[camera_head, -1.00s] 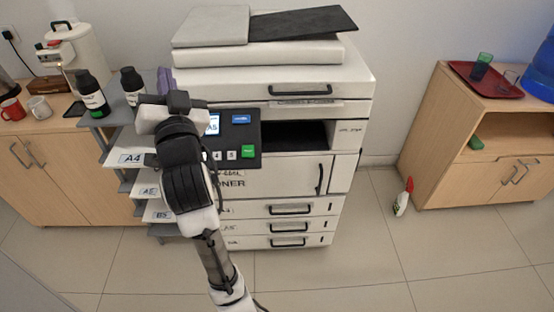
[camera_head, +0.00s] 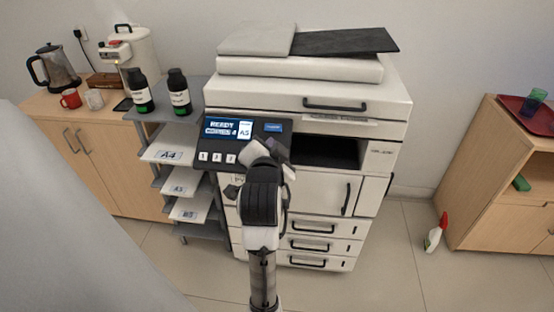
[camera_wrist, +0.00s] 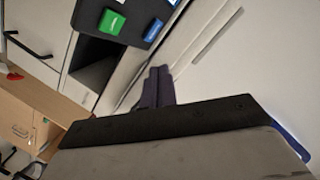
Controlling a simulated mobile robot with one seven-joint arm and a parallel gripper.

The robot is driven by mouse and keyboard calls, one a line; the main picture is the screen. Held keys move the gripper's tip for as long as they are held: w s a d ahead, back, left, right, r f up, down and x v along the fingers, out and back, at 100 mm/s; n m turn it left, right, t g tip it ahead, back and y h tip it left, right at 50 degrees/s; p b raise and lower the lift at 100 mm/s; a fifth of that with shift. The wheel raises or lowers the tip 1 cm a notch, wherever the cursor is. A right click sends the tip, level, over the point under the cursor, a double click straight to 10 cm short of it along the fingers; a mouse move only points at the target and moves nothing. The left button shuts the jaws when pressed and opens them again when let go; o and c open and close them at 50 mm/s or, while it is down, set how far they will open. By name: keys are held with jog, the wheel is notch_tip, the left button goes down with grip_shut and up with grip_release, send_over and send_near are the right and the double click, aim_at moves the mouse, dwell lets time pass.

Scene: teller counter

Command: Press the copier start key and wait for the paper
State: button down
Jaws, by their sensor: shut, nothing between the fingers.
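The copier (camera_head: 305,98) stands in the middle of the head view. Its dark control panel (camera_head: 204,133) has a lit display (camera_head: 222,127) reading READY, with several white number keys below. In the head view my gripper hides the green key. The wrist view shows the green start key (camera_wrist: 111,22) on the panel, up and left of my fingertips, and a blue key (camera_wrist: 153,28) beside it. My gripper (camera_head: 276,150) is shut and empty in front of the panel's right part; its dark fingers (camera_wrist: 155,84) lie together, apart from the green key. The dark output opening (camera_head: 330,152) shows no paper.
Left of the copier, a grey rack (camera_head: 192,110) holds two dark bottles and labelled paper trays (camera_head: 168,152). A wooden cabinet (camera_head: 105,165) stands further left, another (camera_head: 510,180) at right. A spray bottle (camera_head: 436,235) stands on the open floor at right.

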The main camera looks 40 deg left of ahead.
jog(key=shift+w+a+f+b, duration=0.4)
jog(key=shift+w+f+b, duration=0.25)
jog(key=shift+f+b, duration=0.45)
jog(key=shift+w+a+f+b, duration=0.4)
jog(key=shift+w+f+b, duration=0.4)
jog(key=shift+f, duration=0.55)
jog(key=shift+w+a+f+b, duration=0.4)
jog(key=shift+w+f+b, duration=0.15)
jog(key=shift+f+b, duration=0.6)
jog(key=shift+f, duration=0.15)
jog(key=shift+w+a+f, duration=0.1)
jog(key=shift+w+f, duration=0.1)
jog(key=shift+f, duration=0.15)
jog(key=shift+w+a+f+b, duration=0.15)
jog(key=shift+w+f+b, duration=0.05)
jog(key=shift+f+b, duration=0.15)
jog(key=shift+s+d+r+p, duration=0.3)
jog(key=shift+s+r+p, duration=0.1)
jog(key=shift+r+p, duration=0.3)
